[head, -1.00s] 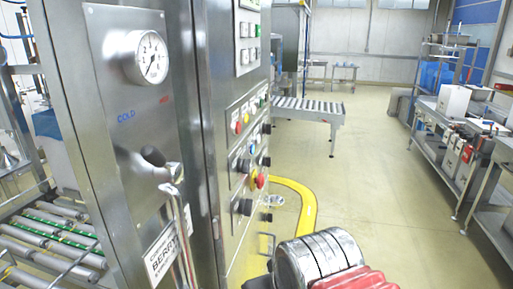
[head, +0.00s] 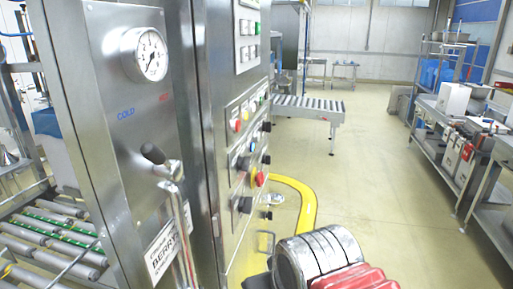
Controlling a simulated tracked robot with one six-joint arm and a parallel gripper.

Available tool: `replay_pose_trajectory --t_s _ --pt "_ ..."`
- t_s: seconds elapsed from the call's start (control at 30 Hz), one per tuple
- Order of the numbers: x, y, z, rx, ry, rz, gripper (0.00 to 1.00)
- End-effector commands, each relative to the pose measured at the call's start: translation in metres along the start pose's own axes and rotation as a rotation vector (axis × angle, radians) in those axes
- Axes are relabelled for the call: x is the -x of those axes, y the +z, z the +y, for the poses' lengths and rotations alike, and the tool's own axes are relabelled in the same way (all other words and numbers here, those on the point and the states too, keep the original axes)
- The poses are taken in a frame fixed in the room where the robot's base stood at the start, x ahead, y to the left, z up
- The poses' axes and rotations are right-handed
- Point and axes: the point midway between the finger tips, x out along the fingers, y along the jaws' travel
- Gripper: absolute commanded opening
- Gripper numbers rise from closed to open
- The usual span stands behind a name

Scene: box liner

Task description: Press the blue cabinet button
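The steel cabinet (head: 105,110) fills the left half of the head view. Its side face, seen at a steep angle, carries a control panel (head: 240,118) with small coloured buttons in a row, among them a red and a yellow one. Black knobs and a red knob (head: 260,179) on a yellow base sit lower on the same face. A silver and red part of my arm shows at the bottom, right of the cabinet. No gripper fingers show.
A round gauge (head: 145,54) and a black-knobbed lever (head: 153,154) are on the cabinet front. A roller conveyor (head: 45,235) runs at lower left, another (head: 308,108) stands behind. A yellow curved floor line (head: 310,205) passes the cabinet. Benches (head: 425,145) line the right; the floor between is clear.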

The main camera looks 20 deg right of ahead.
Motion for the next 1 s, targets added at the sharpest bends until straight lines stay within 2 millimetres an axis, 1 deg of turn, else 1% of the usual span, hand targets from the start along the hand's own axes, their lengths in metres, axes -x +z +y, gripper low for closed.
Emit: replay_pose_trajectory --t_s 0.03,0.13,1.0 --pt "0.0000 0.0000 0.0000 0.000 0.000 0.000 0.06" --pt "0.0000 0.0000 0.0000 0.000 0.000 0.000 0.00" --pt "0.0000 0.0000 0.0000 0.000 0.000 0.000 0.00"
